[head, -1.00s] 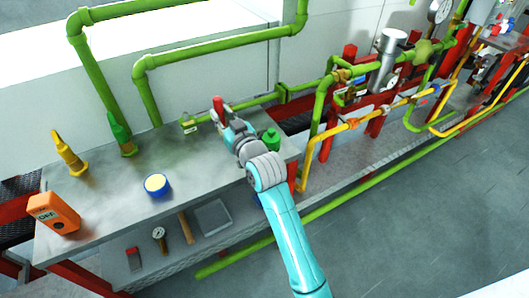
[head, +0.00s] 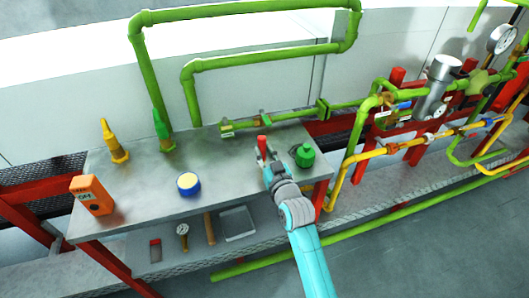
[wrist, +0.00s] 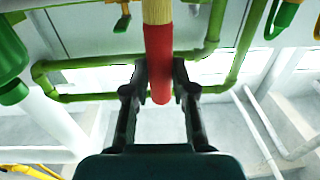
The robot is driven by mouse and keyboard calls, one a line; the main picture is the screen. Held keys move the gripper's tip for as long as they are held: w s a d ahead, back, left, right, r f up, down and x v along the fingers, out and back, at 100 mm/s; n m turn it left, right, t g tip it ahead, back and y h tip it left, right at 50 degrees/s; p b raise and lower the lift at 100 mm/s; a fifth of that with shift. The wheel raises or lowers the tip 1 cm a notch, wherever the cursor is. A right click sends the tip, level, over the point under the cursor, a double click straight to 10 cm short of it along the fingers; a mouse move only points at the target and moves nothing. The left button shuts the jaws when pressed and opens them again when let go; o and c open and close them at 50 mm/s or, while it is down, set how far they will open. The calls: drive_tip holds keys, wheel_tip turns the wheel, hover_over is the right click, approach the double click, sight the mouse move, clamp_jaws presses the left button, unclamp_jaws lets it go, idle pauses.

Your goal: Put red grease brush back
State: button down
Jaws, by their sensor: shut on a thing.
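The red grease brush (head: 262,147) is in my gripper (head: 265,164) above the right part of the grey bench (head: 215,198). It stands roughly upright in the head view. In the wrist view the brush's red handle (wrist: 158,50) is between the two black fingers of my gripper (wrist: 160,82), and a pale yellow section joins its upper end in the picture. The far end of that section is cut off by the frame. My gripper is shut on the red handle.
A green bottle (head: 305,156) stands just right of my gripper. Green pipes (head: 262,58) rise behind the bench. A blue-yellow tin (head: 188,184), yellow bottle (head: 114,143) and orange OFF box (head: 91,194) are on the left. A lower shelf holds a gauge (head: 183,230) and tray (head: 237,223).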

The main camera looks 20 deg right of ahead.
drive_tip(key=shift+f, duration=0.1)
drive_tip(key=c, duration=1)
unclamp_jaws()
drive_tip(key=shift+o, duration=0.2)
drive_tip(key=shift+r, duration=0.2)
drive_tip(key=s, duration=1.2)
drive_tip(key=shift+d+f, duration=0.15)
drive_tip(key=shift+d, duration=0.15)
